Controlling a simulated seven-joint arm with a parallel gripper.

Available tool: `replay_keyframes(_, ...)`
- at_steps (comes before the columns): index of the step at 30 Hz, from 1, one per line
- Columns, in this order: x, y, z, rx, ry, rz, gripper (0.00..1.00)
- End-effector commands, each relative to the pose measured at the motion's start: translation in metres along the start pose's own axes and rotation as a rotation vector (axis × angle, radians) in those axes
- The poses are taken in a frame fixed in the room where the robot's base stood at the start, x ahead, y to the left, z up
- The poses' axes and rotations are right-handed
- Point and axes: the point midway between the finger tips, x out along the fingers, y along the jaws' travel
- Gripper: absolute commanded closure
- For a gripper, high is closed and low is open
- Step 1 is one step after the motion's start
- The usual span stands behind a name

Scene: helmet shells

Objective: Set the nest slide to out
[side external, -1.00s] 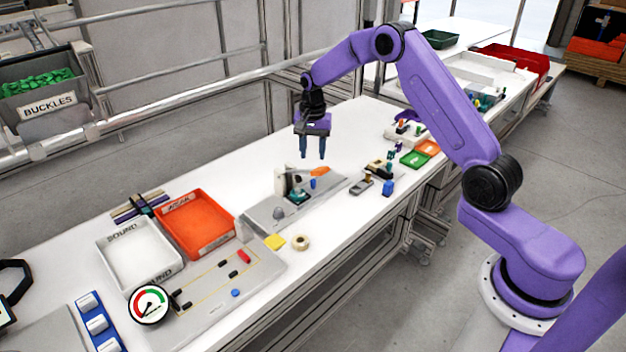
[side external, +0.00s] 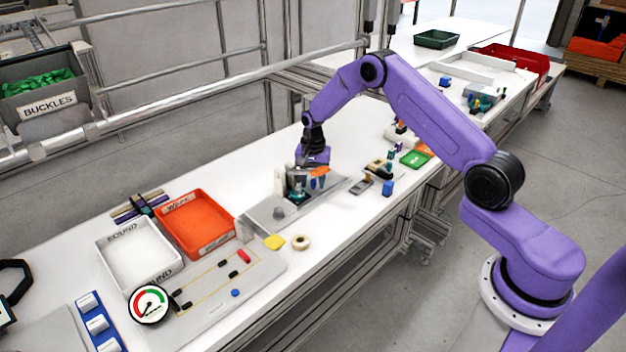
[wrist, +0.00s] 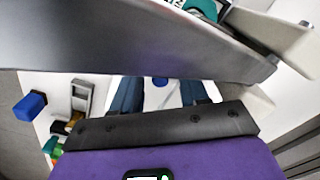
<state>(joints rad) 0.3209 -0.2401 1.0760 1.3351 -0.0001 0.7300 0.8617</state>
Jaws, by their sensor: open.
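The nest fixture is a grey plate (side external: 262,217) on the white bench, with a white upright block (side external: 279,181), a teal nest part (side external: 298,196) and an orange piece (side external: 320,171). My gripper (side external: 319,183) is low over the plate's right part, its fingers pointing down. In the wrist view my gripper (wrist: 163,93) has its fingers apart, with a small blue knob (wrist: 160,83) seen between them. I cannot tell whether the fingers touch the knob. The plate's dark side (wrist: 130,40) fills the upper wrist view, and the teal part (wrist: 203,9) shows at the top.
A blue block (side external: 388,188) and a small grey fixture (side external: 362,186) stand right of the plate. A tape roll (side external: 300,243) and yellow pad (side external: 274,242) lie in front. An orange tray (side external: 232,238) and white tray (side external: 178,263) stand left.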

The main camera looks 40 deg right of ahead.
Motion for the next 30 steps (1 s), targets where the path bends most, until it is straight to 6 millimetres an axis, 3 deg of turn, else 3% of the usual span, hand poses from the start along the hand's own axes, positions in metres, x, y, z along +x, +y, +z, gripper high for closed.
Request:
replay_keyframes(1, 0.000, 0.000, 0.000, 0.000, 0.000, 0.000, 0.66)
replay_keyframes(4, 0.000, 0.000, 0.000, 0.000, 0.000, 0.000, 0.99)
replay_keyframes(5, 0.000, 0.000, 0.000, 0.000, 0.000, 0.000, 1.00)
replay_keyframes(11, 0.000, 0.003, -0.004, 0.002, 0.000, 0.000, 1.00)
replay_keyframes(22, 0.000, 0.047, -0.065, 0.004, 0.001, -0.001, 1.00)
replay_keyframes(30, -0.001, 0.054, -0.074, 0.002, 0.002, -0.001, 1.00)
